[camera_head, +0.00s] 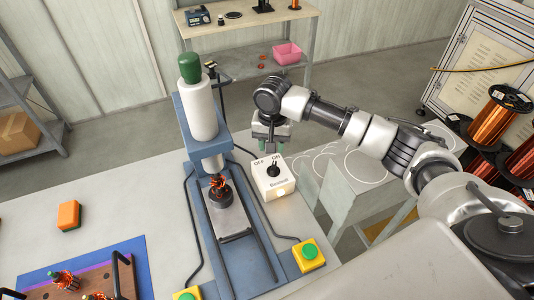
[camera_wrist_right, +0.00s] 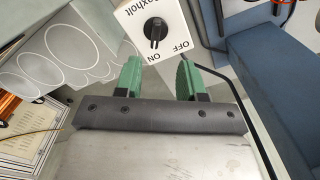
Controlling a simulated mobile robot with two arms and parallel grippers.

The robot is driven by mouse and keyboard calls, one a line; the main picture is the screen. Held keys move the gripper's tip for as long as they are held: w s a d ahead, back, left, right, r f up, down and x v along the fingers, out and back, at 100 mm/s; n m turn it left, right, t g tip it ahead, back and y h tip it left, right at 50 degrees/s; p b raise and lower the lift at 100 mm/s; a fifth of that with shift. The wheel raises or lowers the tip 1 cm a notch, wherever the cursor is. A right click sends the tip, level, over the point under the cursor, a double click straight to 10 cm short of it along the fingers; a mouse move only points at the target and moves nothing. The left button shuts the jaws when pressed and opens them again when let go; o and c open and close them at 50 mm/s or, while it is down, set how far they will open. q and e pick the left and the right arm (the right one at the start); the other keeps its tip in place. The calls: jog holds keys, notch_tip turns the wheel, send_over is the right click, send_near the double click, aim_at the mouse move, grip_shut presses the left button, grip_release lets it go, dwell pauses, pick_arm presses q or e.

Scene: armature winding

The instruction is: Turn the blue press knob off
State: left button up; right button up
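The blue press (camera_head: 187,120) has a white cylinder with a green cap, and an armature (camera_head: 220,190) stands under its ram. A white switch box (camera_head: 286,187) with a black knob (camera_head: 273,171) sits right of the press on the table. The knob also shows in the right wrist view (camera_wrist_right: 155,30), its handle lined up with the ON mark. My right gripper (camera_head: 271,147) is just behind and above the box, apart from the knob. In the right wrist view its green fingers (camera_wrist_right: 159,63) are spread with nothing between them. My left gripper is out of view.
Green buttons on yellow boxes (camera_head: 309,254) stand at the table's front. An orange block (camera_head: 69,215) and a blue mat (camera_head: 40,277) with armatures lie left. Copper spools (camera_head: 503,107) stand far right. A back bench holds a pink bin (camera_head: 287,53).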

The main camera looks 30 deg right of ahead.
send_over(274, 166)
notch_tip(274, 166, down, 3)
jog(key=shift+f+m+p, duration=0.2)
jog(key=shift+m+p, duration=0.2)
jog(key=shift+p, duration=0.05)
notch_tip(274, 166, down, 6)
jog(key=shift+w+f, duration=0.1)
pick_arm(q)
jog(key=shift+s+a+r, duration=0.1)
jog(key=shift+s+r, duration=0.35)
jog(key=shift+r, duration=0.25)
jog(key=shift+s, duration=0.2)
pick_arm(e)
grip_shut()
